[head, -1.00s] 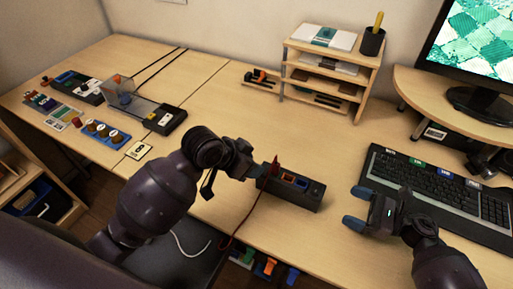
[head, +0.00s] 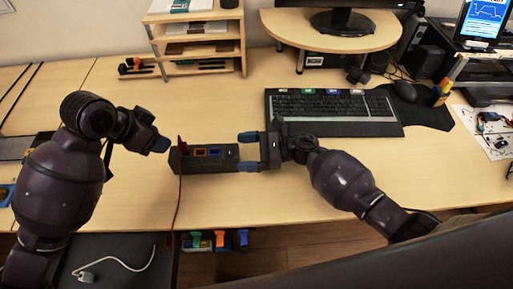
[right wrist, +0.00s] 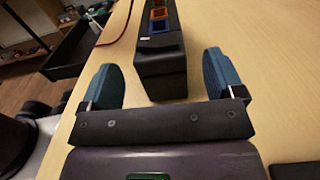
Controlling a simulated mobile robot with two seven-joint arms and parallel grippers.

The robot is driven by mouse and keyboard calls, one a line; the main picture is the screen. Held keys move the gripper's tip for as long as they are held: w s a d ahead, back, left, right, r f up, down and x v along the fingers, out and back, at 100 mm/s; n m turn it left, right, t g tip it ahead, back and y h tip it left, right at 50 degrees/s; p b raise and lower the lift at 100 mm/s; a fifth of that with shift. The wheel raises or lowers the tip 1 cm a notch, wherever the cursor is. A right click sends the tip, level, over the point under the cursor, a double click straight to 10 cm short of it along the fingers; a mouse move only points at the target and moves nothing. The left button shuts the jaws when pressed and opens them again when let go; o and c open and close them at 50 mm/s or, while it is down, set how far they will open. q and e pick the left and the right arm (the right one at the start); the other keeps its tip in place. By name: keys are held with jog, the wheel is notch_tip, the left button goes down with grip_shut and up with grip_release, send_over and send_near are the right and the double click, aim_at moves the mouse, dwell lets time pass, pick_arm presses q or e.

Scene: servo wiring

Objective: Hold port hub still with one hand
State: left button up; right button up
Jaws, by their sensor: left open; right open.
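The port hub (head: 206,158) is a black oblong block on the desk near its front edge, with colored ports on top and a red plug with a red cable at its left end. In the right wrist view the hub (right wrist: 163,65) points lengthwise toward me. My right gripper (head: 248,152) is open at the hub's right end; in the right wrist view its blue fingertips (right wrist: 163,82) stand on either side of the near end, with gaps showing. My left gripper (head: 160,144) is by the hub's left end, close to the red plug; its fingers are partly hidden.
A keyboard (head: 330,105) lies behind my right arm. A wooden shelf (head: 197,45) and a monitor stand (head: 330,35) are at the back. A white cable (head: 125,265) lies on a dark surface below the front edge. Desk between hub and shelf is clear.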

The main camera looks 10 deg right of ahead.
aim_at(230, 151)
jog(key=shift+w+a, duration=0.15)
jog(key=shift+a, duration=0.9)
jog(key=shift+w+a, duration=0.1)
jog(key=shift+a, duration=0.95)
jog(key=shift+c, duration=0.4)
